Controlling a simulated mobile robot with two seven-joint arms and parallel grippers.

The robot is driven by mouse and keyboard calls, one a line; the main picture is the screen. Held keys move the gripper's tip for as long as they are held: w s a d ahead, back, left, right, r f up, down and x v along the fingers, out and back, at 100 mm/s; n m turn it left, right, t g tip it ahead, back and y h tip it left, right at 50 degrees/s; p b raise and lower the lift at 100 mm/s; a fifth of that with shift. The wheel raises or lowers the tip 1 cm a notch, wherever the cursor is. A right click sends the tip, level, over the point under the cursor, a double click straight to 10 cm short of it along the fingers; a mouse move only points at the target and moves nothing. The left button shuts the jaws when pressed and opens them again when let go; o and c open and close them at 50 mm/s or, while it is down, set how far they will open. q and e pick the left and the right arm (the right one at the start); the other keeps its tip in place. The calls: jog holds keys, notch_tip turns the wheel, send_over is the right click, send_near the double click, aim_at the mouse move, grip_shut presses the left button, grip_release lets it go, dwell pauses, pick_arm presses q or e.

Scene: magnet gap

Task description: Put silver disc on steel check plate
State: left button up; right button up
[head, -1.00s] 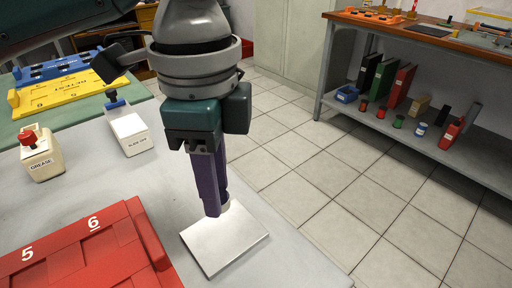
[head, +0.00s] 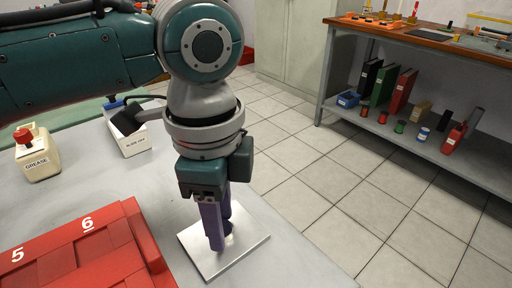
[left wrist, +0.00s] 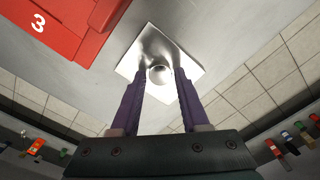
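The steel check plate (head: 252,248) is a bright, flat square lying on the grey table near its right edge. It also shows in the left wrist view (left wrist: 192,64). My left gripper (head: 223,240) points down over the plate, with its purple fingers around the silver disc (left wrist: 160,74). The small round disc sits between the fingertips, and its edge shows beside them in the head view (head: 231,238). I cannot tell whether the disc touches the plate. My right gripper is not in view.
A red block with numbers (head: 85,250) lies left of the plate. A grease bottle (head: 38,155) and a white labelled box (head: 130,138) stand farther back. The table's right edge is close to the plate, with tiled floor beyond. A shelf bench (head: 420,100) is at the right.

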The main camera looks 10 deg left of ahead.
pick_arm(q)
jog(key=shift+o, duration=1.4)
jog(key=shift+r, duration=0.1)
notch_tip(320, 180, up, 12)
jog(key=p, duration=0.4)
jog(key=s+d+f+n+t+h, duration=0.2)
jog(key=s+d+f+n+h, duration=0.3)
jog(key=s, duration=0.3)
jog(key=s+a+f+n, duration=0.1)
jog(key=s+a+n+y, duration=0.1)
jog(key=n, duration=0.1)
jog(key=s+a+f+n+t, duration=0.1)
jog(key=a+n, duration=0.1)
jog(key=shift+a+f+y, duration=0.1)
jog(key=shift+f+y, duration=0.25)
jog(key=shift+y, duration=0.05)
jog(key=s+a+n+y, duration=0.1)
jog(key=a, duration=0.2)
jog(key=s+a+n+y, duration=0.1)
jog(key=s+a+n, duration=0.1)
jog(key=a, duration=0.1)
jog(key=s+a+n+y, duration=0.1)
jog(key=s+a, duration=0.1)
jog(key=a, duration=0.1)
jog(key=shift+s+f+n+t, duration=0.2)
jog(key=shift+f+n+t, duration=0.1)
jog(key=shift+f, duration=0.05)
